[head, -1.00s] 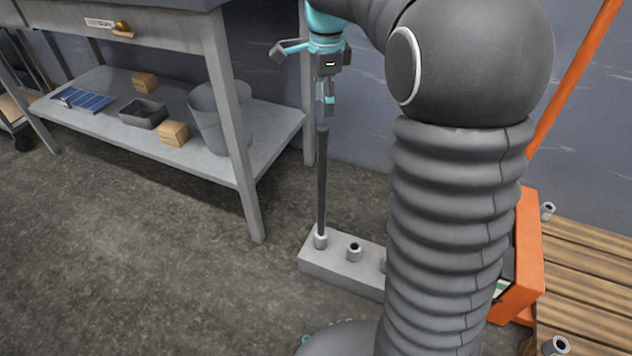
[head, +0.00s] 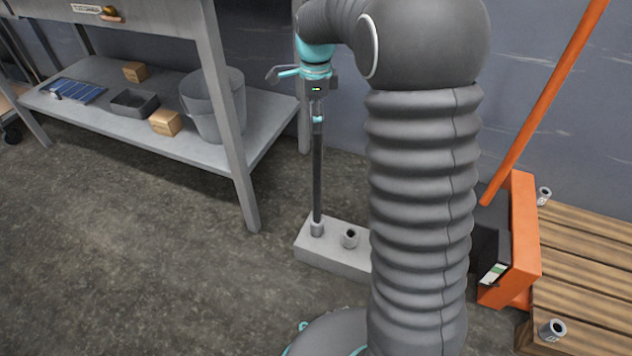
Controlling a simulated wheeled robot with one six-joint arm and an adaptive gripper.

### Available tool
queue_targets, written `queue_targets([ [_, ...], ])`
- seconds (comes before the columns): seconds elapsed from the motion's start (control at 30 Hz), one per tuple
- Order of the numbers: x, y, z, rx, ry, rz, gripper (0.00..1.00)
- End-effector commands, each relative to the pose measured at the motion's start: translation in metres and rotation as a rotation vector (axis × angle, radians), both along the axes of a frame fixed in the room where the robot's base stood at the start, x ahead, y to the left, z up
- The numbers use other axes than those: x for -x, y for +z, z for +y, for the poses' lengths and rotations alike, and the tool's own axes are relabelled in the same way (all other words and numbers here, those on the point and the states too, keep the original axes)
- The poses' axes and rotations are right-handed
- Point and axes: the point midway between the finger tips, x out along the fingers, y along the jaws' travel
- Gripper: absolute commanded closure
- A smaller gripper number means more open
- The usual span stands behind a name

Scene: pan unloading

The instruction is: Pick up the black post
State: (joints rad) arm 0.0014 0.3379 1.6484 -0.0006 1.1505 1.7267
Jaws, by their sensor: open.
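The black post (head: 317,180) stands upright in the left socket of a grey block (head: 335,262) on the floor. My gripper (head: 317,112) is at the top of the post, pointing down. Its jaws are open, and its fingers overlap the post's upper end in this view. I cannot tell whether they touch it. A second socket (head: 350,237) beside the post is empty. My arm hides the right part of the block.
A grey workbench (head: 228,130) with a bucket (head: 214,105) on its lower shelf stands left of the post. An orange box (head: 520,240) and a wooden pallet (head: 585,265) are at the right. The floor at left is clear.

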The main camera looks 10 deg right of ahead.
Motion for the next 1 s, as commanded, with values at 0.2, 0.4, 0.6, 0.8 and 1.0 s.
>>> queue_targets([
  [0.2,0.005,-0.033,-0.001,0.001,0.000,0.003,0.40],
  [0.4,0.005,-0.045,-0.001,0.000,0.000,0.001,0.40],
  [0.6,0.004,-0.045,-0.001,0.000,0.000,0.001,0.40],
  [0.8,0.004,-0.045,-0.001,0.000,0.000,0.001,0.88],
  [1.0,0.004,-0.045,-0.001,0.000,0.000,0.000,1.00],
])
